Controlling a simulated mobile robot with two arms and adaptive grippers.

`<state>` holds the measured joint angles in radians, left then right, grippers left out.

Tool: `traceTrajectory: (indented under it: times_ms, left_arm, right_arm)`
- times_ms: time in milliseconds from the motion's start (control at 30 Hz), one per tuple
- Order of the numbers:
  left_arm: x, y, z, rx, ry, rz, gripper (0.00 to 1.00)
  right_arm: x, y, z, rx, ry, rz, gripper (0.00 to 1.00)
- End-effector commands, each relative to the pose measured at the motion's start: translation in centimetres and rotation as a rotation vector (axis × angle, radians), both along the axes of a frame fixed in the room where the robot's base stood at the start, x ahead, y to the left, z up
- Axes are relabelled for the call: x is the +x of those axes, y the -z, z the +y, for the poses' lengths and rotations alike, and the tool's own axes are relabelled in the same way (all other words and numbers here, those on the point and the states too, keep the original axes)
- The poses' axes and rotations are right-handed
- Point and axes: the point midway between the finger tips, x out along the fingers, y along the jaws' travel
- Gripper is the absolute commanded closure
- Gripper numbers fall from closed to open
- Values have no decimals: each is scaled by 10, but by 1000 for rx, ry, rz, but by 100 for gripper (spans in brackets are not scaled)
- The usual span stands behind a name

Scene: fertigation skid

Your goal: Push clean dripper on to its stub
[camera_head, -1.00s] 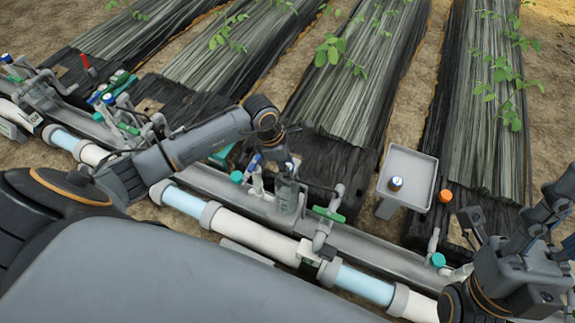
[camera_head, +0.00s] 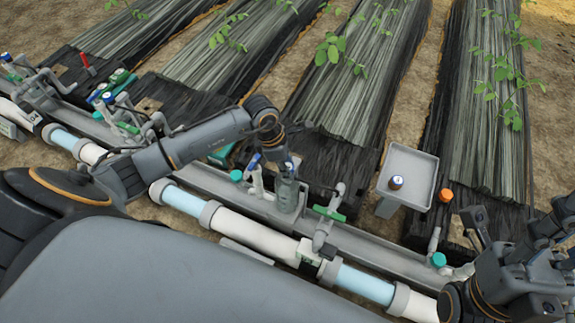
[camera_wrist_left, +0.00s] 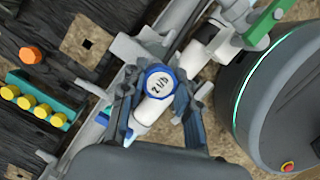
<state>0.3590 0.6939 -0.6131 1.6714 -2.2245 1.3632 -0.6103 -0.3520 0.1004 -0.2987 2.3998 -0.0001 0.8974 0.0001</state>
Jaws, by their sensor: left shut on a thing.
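My left gripper (camera_wrist_left: 152,100) is shut on a round dripper (camera_wrist_left: 160,83) with a blue rim and a white marked face. In the wrist view its dark fingers lie on both sides of the dripper, above the grey rail, with a white cylindrical part (camera_wrist_left: 148,112) just below the face. The dripper is too hidden there to make out. Whether it touches a stub cannot be told. My right gripper (camera_head: 512,228) has its fingers spread, at the right edge.
A teal rack (camera_wrist_left: 52,117) with yellow round tops is left in the wrist view. A green-handled valve (camera_head: 329,213) and white pipe (camera_head: 262,237) line the rail.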

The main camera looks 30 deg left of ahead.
Motion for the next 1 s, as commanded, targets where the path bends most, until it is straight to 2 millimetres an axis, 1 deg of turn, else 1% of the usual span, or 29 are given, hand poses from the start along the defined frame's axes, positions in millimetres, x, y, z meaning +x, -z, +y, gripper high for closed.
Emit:
traceTrajectory:
  times_ms: [433, 467, 500, 567, 600, 933, 1000]
  left_arm:
    - [1, 2, 0, 0, 0, -1, 84]
    - [1, 2, 0, -2, -1, -1, 67]
    - [1, 2, 0, -2, -1, -1, 59]
    - [0, 2, 0, -2, -1, -1, 46]
    - [0, 2, 0, -2, -1, -1, 42]
    - [0, 0, 0, -1, -1, 0, 42]
    - [0, -3, 0, -1, 0, 0, 42]
  right_arm:
    - [-1, 0, 0, 2, -1, -10, 60]
    - [-1, 0, 0, 2, -1, -10, 60]
    - [-1, 0, 0, 2, -1, -10, 60]
    - [-1, 0, 0, 2, -1, -9, 60]
    - [-1, 0, 0, 2, -1, -9, 60]
    - [0, -1, 1, 1, -2, -2, 60]
    - [8, 0, 2, -10, 1, 43, 60]
